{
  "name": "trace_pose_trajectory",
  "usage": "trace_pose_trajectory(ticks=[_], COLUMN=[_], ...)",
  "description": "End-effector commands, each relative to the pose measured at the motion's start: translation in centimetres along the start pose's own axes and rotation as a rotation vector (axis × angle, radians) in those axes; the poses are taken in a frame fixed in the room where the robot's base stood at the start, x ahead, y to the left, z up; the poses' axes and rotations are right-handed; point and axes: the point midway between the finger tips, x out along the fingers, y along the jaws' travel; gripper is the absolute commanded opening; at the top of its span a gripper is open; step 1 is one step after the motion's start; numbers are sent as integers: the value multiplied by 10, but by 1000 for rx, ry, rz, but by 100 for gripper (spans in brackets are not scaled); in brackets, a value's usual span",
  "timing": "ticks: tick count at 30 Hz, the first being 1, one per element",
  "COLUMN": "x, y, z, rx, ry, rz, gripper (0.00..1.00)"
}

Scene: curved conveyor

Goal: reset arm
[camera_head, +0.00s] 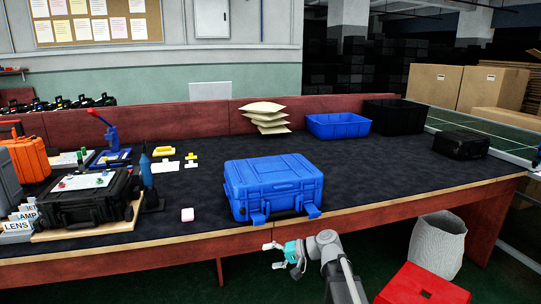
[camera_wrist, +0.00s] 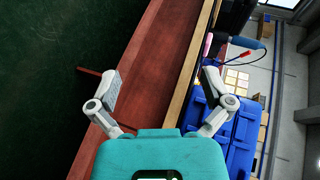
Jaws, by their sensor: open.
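My gripper (camera_head: 278,257) is in front of the table's front edge, below the level of the tabletop, in the head view. In the wrist view my gripper (camera_wrist: 158,92) has its two fingers spread wide apart with nothing between them. The blue case (camera_head: 274,186) stands shut on the table just behind and above my gripper, apart from it. The blue case also shows in the wrist view (camera_wrist: 240,138), partly behind the right finger.
The table (camera_head: 370,178) has clear room right of the case. A blue bin (camera_head: 338,126), a black bin (camera_head: 395,117) and stacked bags (camera_head: 265,117) stand at the back. A black case (camera_head: 85,199) is at left. A red box (camera_head: 420,286) and a pale basket (camera_head: 437,246) stand on the floor at right.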

Motion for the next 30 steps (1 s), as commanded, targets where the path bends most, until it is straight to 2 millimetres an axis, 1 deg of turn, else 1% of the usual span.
trace_pose_trajectory(ticks=[1,8,14,18,21,24,30], x=[-2,-17,-42,-65,-81,-95,-116], y=[11,62,103,127,140,150,161], z=[13,51,82,102,114,122,135], rx=[-7,-35,-52,-60,-63,-64,-65], ry=[-9,-48,-80,-100,-111,-120,-130], rz=[61,346,595,769,877,961,1086], gripper=[100,100,100,100,100,100,100])
